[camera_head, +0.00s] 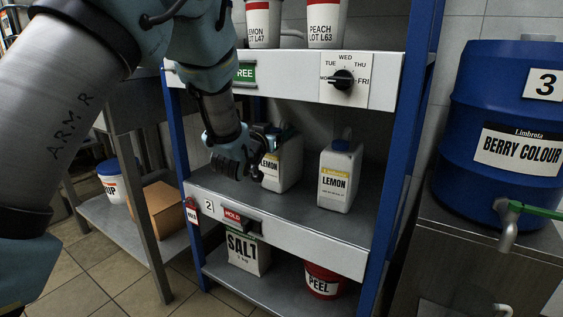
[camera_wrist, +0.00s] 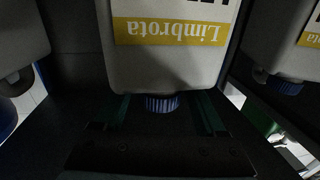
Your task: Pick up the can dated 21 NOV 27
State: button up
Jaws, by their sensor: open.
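In the head view, a white can labelled LEMON (camera_head: 283,168) stands on the middle shelf, partly hidden by my gripper (camera_head: 271,131). A second LEMON can (camera_head: 340,178) with a blue cap stands to its right. In the wrist view, a white can with a yellow Limbrota band (camera_wrist: 165,60) appears upside down. Its blue cap (camera_wrist: 162,103) is between the two open fingers of my gripper (camera_wrist: 160,118), with room on both sides. Parts of cans show at the left (camera_wrist: 18,40) and right (camera_wrist: 285,45) edges. No date is readable on any can.
White LEMON and PEACH tubs (camera_head: 325,22) stand on the shelf above, over a panel with a day dial (camera_head: 343,79). Blue posts (camera_head: 405,130) bound the rack. A SALT bag (camera_head: 247,252) and red PEEL bucket (camera_head: 323,280) sit below. A blue drum (camera_head: 505,120) stands right.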

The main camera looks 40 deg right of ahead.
jog(key=shift+d, duration=0.15)
grip_shut()
dwell(0.5)
dwell(0.8)
jog(key=shift+r, duration=0.3)
